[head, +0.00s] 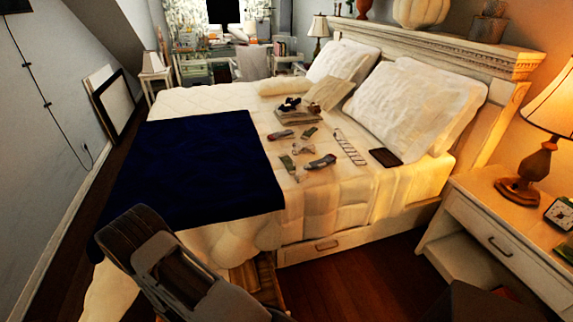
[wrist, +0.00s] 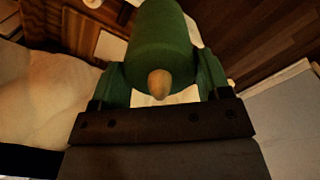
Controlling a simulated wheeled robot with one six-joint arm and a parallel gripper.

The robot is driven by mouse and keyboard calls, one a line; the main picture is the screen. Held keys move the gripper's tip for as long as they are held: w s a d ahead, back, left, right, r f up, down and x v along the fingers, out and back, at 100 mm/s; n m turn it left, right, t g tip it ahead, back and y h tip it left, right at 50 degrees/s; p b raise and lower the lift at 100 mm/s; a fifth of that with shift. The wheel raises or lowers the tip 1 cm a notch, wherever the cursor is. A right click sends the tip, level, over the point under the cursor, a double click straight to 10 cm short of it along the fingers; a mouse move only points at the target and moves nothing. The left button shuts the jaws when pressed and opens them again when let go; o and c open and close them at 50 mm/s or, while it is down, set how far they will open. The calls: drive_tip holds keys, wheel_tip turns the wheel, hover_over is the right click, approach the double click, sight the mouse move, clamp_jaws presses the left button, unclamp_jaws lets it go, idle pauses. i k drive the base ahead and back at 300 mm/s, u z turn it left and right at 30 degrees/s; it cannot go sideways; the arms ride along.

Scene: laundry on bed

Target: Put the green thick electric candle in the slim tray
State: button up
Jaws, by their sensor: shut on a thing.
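The green thick electric candle (wrist: 158,40) fills the upper middle of the wrist view, with its pale flame-shaped tip pointing toward the camera. My gripper (wrist: 162,70) is shut on it, with one finger on each side. In the head view my arm is at the lower left, in front of the bed; neither the candle nor the fingers can be made out there. I cannot pick out the slim tray with certainty. A long, pale, sectioned object (head: 349,147) and a flat dark object (head: 385,157) lie on the bed near the pillows.
The bed (head: 345,200) carries a dark blue blanket (head: 200,165), pillows (head: 425,105) and several small items in the middle. A nightstand (head: 490,225) with a lamp (head: 535,165) and a clock (head: 560,213) stands at the right. Bare wooden floor (head: 335,275) lies between.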

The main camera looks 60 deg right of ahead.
sight(389, 160)
drive_tip(key=u, duration=1.3)
drive_tip(key=k, duration=2.15)
drive_tip(key=z, duration=3)
drive_tip(key=i, duration=0.5)
